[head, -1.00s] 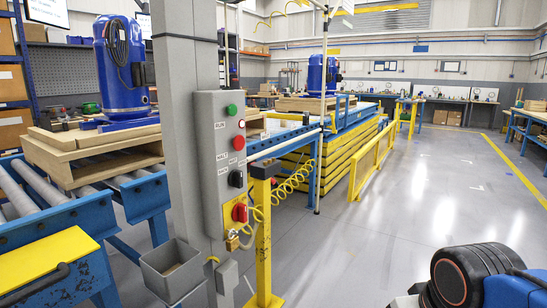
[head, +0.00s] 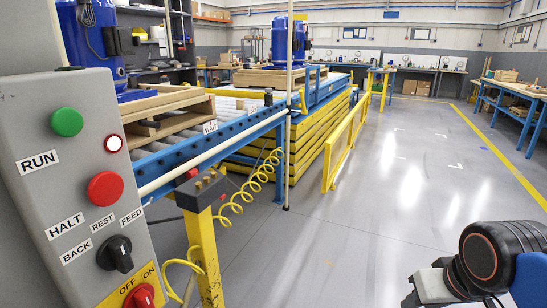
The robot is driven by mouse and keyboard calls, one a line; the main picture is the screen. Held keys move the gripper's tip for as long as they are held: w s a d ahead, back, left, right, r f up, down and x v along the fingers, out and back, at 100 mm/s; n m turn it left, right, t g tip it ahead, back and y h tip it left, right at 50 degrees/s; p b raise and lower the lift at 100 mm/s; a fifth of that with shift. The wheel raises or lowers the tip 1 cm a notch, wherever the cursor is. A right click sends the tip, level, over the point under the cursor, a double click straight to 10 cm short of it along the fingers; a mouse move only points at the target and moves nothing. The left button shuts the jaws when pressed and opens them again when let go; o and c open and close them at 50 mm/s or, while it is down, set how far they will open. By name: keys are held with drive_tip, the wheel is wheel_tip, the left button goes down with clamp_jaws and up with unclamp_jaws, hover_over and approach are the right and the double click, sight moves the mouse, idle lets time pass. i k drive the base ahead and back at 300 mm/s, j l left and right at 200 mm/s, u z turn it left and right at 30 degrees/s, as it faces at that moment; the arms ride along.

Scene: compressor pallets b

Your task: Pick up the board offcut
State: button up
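Wooden boards show in the nearer pallet (head: 165,122), which sits on the roller conveyor (head: 240,125) under a blue compressor (head: 92,45). Part of my arm, dark with an orange ring and blue sections, shows at the lower right.
A grey control box (head: 75,190) with buttons and switches fills the near left. A yellow post (head: 205,250) with a coiled yellow hose (head: 255,180) stands beside it. A yellow rail (head: 345,150) lies beyond. The grey floor (head: 390,210) is open at the centre right.

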sight(240, 104)
drive_tip(key=i+l+u, duration=0.1)
drive_tip(key=i, duration=1.7)
